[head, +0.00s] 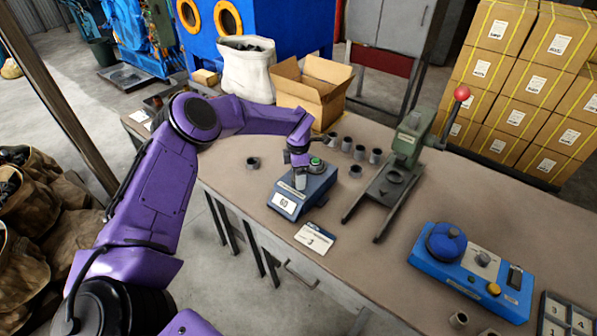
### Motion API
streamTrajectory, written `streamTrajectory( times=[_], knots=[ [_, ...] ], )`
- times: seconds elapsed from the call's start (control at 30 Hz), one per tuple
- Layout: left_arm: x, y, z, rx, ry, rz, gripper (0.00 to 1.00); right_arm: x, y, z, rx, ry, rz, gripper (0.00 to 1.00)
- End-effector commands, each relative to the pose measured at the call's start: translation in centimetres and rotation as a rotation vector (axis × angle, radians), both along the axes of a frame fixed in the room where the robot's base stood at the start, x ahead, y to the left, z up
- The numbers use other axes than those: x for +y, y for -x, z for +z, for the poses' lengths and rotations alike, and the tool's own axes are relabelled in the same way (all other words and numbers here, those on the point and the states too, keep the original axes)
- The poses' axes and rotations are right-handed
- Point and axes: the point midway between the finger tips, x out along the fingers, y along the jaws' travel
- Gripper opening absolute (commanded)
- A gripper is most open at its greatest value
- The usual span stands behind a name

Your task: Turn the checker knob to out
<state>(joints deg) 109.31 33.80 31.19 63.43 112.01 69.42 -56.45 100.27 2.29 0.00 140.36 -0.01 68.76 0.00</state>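A blue box (455,278) at the right front of the bench carries a blue dome, a grey knob (483,258), a dark slot and a yellow button. It may be the checker; I cannot read its labels. My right gripper is not in view.
A green press (408,150) with a red-balled lever stands between the two devices. Several small dark cups (360,152) stand behind the smaller device. A card (315,238) lies in front of it. A numbered tray (566,318) sits at the right corner.

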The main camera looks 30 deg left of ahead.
Motion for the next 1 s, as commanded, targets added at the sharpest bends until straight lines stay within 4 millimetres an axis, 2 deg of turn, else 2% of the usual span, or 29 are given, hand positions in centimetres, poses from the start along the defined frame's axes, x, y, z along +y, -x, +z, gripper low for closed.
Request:
streamTrajectory(
  times=[0.2,0.23,0.4,0.73,1.0],
  knots=[
    [0.0,0.0,-0.1,0.000,0.000,0.000,0.73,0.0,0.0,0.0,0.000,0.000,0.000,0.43],
    [0.0,0.0,-0.1,0.000,0.000,0.000,0.70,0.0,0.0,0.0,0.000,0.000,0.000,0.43],
    [0.0,0.0,-0.1,0.000,0.000,0.000,0.17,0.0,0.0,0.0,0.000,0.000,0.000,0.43],
    [0.0,0.0,-0.3,-0.002,0.001,0.034,0.18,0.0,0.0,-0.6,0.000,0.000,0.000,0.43],
    [0.0,0.0,-0.6,-0.003,0.001,0.191,0.18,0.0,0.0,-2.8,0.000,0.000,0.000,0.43]
  ],
)
